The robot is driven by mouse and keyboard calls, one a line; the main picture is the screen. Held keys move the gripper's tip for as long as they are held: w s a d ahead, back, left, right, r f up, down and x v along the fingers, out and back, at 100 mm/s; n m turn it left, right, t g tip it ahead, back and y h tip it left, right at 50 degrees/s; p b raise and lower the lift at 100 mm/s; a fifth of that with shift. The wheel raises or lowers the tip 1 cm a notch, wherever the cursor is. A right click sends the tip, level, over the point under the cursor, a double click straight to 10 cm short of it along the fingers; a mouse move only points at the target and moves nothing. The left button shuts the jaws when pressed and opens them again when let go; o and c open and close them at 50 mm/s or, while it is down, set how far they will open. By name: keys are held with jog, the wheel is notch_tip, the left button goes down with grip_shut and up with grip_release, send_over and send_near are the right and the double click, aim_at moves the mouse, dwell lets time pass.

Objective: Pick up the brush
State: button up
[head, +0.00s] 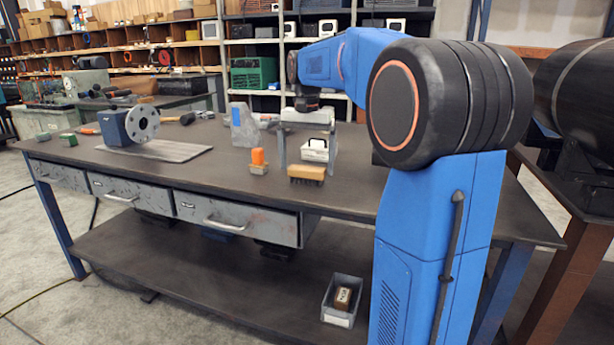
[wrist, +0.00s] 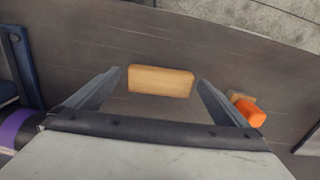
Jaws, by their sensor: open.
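The brush (head: 306,174) has a light wooden back and dark bristles. It lies bristles down near the front edge of the workbench (head: 340,195). In the wrist view its wooden back (wrist: 161,81) shows centred between the two fingers, with a small gap on each side. My gripper (head: 307,168) points down above the brush, open and empty; its fingers also show in the wrist view (wrist: 160,77). I cannot tell how far the fingertips are above the bench top.
An orange-topped item (head: 258,158) stands just left of the brush and shows close outside one finger in the wrist view (wrist: 249,112). A white case (head: 316,150) sits behind. The bench front is clear.

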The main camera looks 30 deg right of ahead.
aim_at(306, 169)
jog(key=shift+f, duration=1.4)
jog(key=shift+c, duration=0.3)
jog(key=c, duration=0.9)
jog(key=shift+c, duration=0.2)
notch_tip(306, 169, up, 10)
jog(key=shift+r, duration=0.1)
